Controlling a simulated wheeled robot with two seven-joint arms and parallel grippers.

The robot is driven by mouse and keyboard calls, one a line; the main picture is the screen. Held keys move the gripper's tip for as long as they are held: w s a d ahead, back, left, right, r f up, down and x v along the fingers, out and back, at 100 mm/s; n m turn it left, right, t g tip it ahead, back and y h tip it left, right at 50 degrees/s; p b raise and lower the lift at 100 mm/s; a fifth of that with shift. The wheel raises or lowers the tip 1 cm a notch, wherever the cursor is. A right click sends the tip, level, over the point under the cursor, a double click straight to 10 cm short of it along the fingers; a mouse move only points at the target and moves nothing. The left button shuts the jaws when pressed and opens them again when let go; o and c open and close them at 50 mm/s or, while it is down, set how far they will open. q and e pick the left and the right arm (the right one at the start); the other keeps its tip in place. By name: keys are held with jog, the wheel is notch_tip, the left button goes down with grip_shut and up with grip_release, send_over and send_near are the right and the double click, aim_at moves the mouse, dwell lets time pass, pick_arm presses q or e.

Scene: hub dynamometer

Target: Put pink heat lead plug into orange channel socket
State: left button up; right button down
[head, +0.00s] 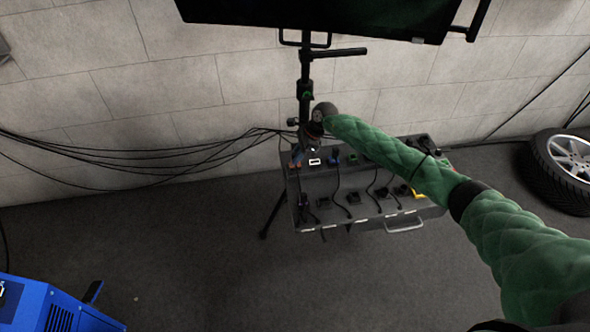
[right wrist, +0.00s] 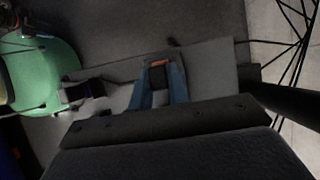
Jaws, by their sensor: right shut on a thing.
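My right gripper (head: 312,142) is at the back left corner of the grey case (head: 372,222), under the end of my green-sleeved arm. In the right wrist view its two blue fingers (right wrist: 160,88) are shut on a small dark plug (right wrist: 159,84). A red-orange strip (right wrist: 160,63) shows at the fingertips; I cannot tell if it belongs to the plug or the socket behind. In the head view a small orange piece (head: 296,153) shows at the case's back left corner, close to the gripper. No pink is clear in either view. My left gripper is not in view.
Cables (head: 190,155) run left. A wheel (head: 568,165) stands right; blue equipment (head: 45,308) stands front left.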

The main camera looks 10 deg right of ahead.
jog(key=c, duration=1.3)
grip_release()
jog(key=shift+o, duration=0.2)
jog(key=b+v, duration=0.1)
jog(key=v, duration=0.7)
jog(key=shift+a+f, duration=0.1)
jog(key=shift+a, duration=0.1)
